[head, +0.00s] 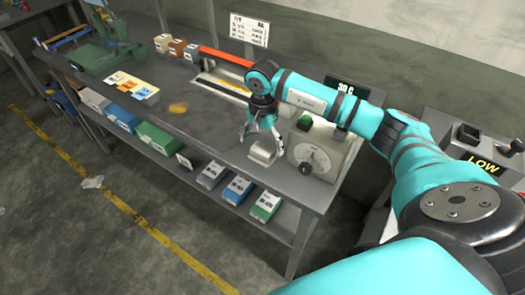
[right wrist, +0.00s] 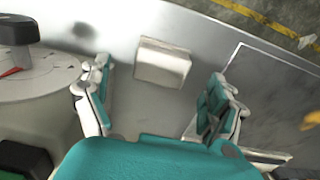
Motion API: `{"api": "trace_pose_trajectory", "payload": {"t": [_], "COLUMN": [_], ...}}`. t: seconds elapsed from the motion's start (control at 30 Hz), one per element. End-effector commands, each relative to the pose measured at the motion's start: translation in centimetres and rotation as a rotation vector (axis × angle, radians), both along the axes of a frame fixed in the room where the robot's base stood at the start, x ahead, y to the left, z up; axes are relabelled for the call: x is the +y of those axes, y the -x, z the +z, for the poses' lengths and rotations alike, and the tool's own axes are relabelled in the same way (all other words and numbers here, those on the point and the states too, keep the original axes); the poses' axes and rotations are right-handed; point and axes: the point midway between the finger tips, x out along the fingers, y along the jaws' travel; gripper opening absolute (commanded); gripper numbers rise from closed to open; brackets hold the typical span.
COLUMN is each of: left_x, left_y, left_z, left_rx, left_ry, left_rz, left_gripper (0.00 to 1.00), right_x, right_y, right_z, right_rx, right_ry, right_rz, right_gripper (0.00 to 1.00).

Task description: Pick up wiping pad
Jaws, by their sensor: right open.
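The wiping pad, a small pale grey block (head: 263,152), lies on the dark grey workbench near its front edge. My right gripper (head: 262,131) is just above and behind it, pointing down. In the right wrist view the pad (right wrist: 162,64) lies ahead of the fingertips, roughly between the two spread fingers. My right gripper (right wrist: 160,100) is open and empty. I cannot tell exactly how high the fingers are above the pad. My left gripper is in neither view.
A grey box with a dial (head: 313,158) stands close to the right of the pad; the dial also shows in the wrist view (right wrist: 35,75). A small orange-yellow item (head: 179,107) lies left on the bench. Several boxes sit on the lower shelf (head: 180,180).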

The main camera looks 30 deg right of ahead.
Motion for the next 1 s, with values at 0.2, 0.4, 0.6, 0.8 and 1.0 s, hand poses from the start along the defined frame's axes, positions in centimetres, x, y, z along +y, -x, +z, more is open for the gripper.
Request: {"api": "trace_pose_trajectory", "payload": {"t": [0.2, 0.4, 0.6, 0.8, 1.0], "left_x": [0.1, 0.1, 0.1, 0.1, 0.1], "left_y": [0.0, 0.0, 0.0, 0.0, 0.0], "left_z": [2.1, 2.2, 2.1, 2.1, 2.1], "left_rx": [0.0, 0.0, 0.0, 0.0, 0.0], "left_ry": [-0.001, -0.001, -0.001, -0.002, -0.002], "left_rz": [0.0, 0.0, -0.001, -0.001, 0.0], "left_gripper": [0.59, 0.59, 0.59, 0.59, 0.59], "right_x": [-0.1, -0.1, -0.2, -0.2, -0.2], "right_y": [-0.3, -0.3, -0.4, -0.4, -0.4], "right_z": [-3.1, -4.2, -4.2, -4.2, -4.2], "right_rx": [0.005, 0.001, 0.0, 0.0, 0.0], "right_ry": [-0.002, -0.001, -0.001, -0.001, -0.001], "right_rz": [0.0, 0.001, 0.001, 0.001, 0.001], "right_gripper": [0.92, 0.92, 0.86, 0.6, 0.33]}}
